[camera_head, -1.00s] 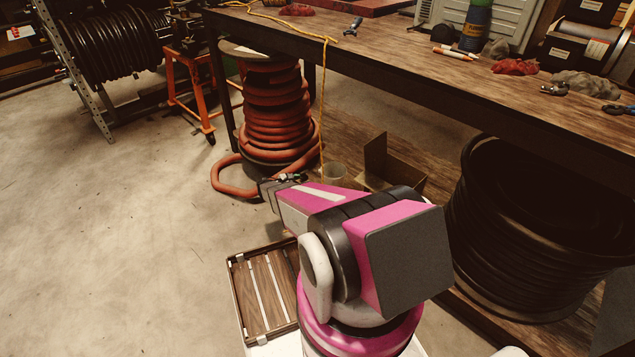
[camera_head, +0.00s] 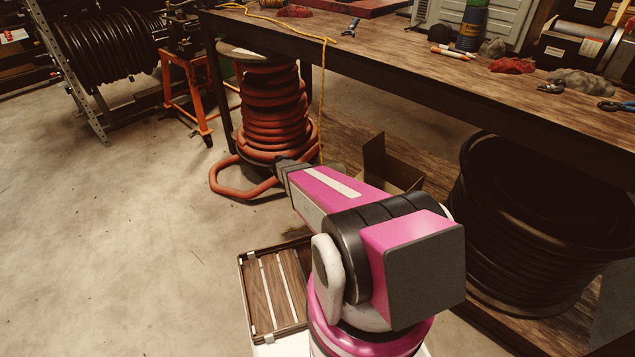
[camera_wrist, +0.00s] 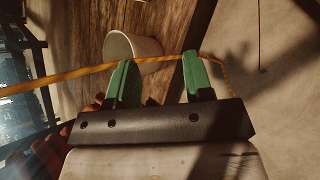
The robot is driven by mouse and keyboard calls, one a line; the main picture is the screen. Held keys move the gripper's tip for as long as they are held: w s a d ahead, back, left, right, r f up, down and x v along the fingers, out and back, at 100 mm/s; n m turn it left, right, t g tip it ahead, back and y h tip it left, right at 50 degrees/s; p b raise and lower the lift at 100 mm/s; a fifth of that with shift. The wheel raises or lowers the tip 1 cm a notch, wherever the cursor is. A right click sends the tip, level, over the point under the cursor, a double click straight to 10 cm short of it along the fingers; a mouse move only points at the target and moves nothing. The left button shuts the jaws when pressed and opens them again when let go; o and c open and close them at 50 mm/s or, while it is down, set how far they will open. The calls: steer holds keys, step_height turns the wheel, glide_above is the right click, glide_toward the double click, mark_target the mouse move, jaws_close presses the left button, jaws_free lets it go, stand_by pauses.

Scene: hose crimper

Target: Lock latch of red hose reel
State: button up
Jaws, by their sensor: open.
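The red hose reel (camera_head: 270,105) stands upright on the floor under the left end of the workbench, with a loose loop of hose at its base. I cannot make out its latch in either view. Part of the red hose (camera_wrist: 48,152) shows dimly at the lower left, beside the gripper.
The workbench (camera_head: 400,65) overhangs the reel. An open cardboard box (camera_head: 392,165) and a large black hose coil (camera_head: 500,230) lie right.

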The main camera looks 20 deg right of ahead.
steer(key=shift+s+r+m+y, duration=0.3)
steer(key=shift+s+r+m, duration=0.1)
steer(key=shift+s+r, duration=0.15)
steer(key=shift+f, duration=0.1)
steer(key=w+a+f+n+t+h, duration=0.3)
steer(key=w+f+n+t, duration=0.1)
steer(key=w+f, duration=0.6)
steer(key=w+a+f+n+t+h, duration=0.45)
steer(key=w+f, duration=0.35)
steer(key=w, duration=0.4)
steer(key=shift+m+t+y, duration=0.25)
steer(key=shift+m+y, duration=0.2)
steer(key=x, duration=1.1)
steer(key=shift+s+d, duration=0.3)
steer(key=shift+s, duration=0.1)
